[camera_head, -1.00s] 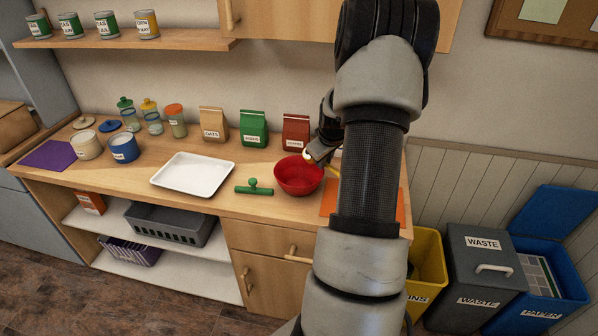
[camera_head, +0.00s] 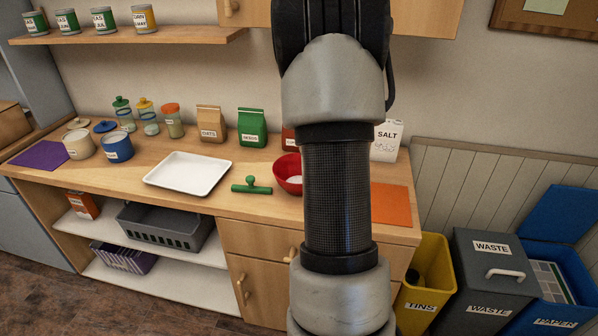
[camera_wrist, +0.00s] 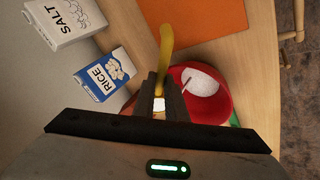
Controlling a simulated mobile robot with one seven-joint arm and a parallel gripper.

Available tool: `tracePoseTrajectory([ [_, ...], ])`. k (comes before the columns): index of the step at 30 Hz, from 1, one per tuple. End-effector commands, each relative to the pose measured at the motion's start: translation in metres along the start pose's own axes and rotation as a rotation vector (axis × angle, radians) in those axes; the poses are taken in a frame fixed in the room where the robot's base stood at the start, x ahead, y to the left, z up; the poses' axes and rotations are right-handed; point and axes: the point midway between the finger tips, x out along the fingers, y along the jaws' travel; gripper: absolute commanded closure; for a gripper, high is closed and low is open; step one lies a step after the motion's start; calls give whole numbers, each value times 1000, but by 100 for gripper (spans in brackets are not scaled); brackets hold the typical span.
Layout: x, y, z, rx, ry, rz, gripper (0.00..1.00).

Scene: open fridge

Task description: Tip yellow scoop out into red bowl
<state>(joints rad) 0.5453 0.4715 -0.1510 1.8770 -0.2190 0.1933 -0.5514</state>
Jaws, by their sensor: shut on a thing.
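The red bowl (camera_head: 281,178) stands on the counter, partly behind my arm in the head view. In the wrist view the red bowl (camera_wrist: 222,112) is just right of my gripper (camera_wrist: 160,92), with a white heap (camera_wrist: 203,82) inside it. My gripper is shut on the yellow scoop (camera_wrist: 167,42); its curved yellow handle points up in the picture. The scoop's cup is mostly hidden by the fingers and wrist. A small white patch shows between the fingers; I cannot tell what it belongs to. In the head view my arm hides the gripper and scoop.
A salt box (camera_head: 387,140) and a rice box (camera_wrist: 105,74) stand near the wall, left of my gripper in the wrist view. An orange mat (camera_head: 391,205) lies right of the bowl.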

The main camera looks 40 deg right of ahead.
Motion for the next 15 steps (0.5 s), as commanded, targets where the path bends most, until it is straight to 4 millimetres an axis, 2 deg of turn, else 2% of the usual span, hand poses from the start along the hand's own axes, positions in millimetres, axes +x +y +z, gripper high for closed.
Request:
tracePoseTrajectory([
  [15,5,-5,0,-25,1,43,100],
])
